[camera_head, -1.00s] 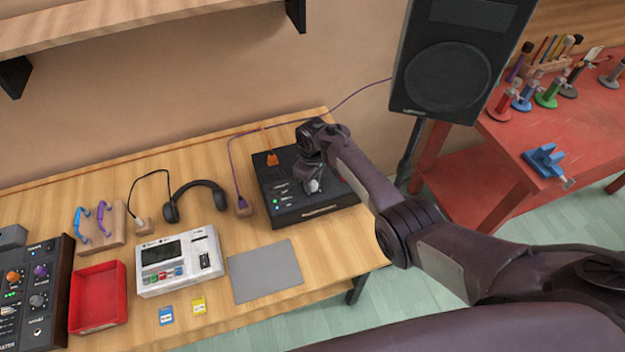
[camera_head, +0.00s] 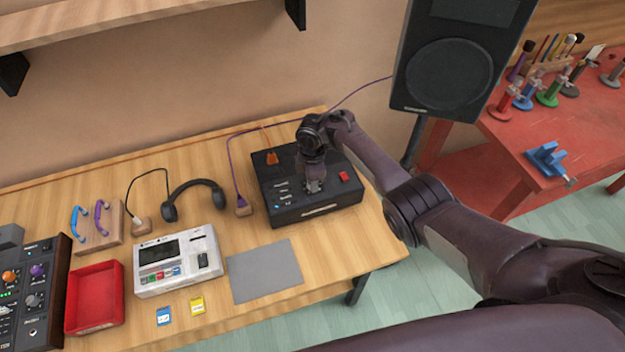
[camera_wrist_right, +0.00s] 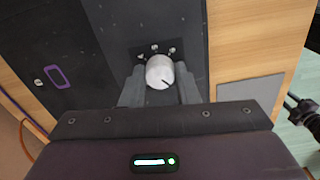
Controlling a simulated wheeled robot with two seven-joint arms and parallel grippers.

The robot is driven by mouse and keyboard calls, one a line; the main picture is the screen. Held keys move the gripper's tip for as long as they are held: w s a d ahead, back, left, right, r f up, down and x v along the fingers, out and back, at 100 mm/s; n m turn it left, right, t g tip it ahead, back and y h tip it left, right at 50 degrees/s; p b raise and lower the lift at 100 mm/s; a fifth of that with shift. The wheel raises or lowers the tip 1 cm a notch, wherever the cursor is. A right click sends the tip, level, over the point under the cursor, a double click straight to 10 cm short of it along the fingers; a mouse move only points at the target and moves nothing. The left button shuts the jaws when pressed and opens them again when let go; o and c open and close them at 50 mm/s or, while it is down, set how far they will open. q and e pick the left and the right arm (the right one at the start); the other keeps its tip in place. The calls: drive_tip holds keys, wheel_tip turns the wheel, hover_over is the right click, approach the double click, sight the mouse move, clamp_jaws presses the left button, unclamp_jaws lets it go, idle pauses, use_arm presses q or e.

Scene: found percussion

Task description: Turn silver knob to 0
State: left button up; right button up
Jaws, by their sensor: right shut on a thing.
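The silver knob (camera_wrist_right: 160,72) is on top of a black box (camera_head: 318,212) on the wooden table. In the wrist view it looks pale, and a dark pointer line runs toward its lower right edge. Small white marks ring its far side; I cannot read them. My right gripper (camera_head: 314,187) comes down over the box from above. In the wrist view its fingers (camera_wrist_right: 159,88) are shut on the knob, one on each side. In the head view the gripper mostly hides the knob. My left gripper is in neither view.
The box also has a red button (camera_head: 344,177) and a small blue light. An orange plug (camera_head: 272,158) and purple plug (camera_head: 242,206) are nearby. Headphones (camera_head: 205,185), a white device (camera_head: 178,262) and grey mat (camera_head: 265,271) lie left. A speaker (camera_head: 450,75) stands behind right.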

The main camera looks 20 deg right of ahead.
drive_tip(key=shift+n, duration=0.6)
drive_tip(key=o, duration=1)
wheel_tip(320, 180, up, 8)
drive_tip(key=shift+f+p, duration=0.1)
drive_tip(key=shift+p, duration=0.45)
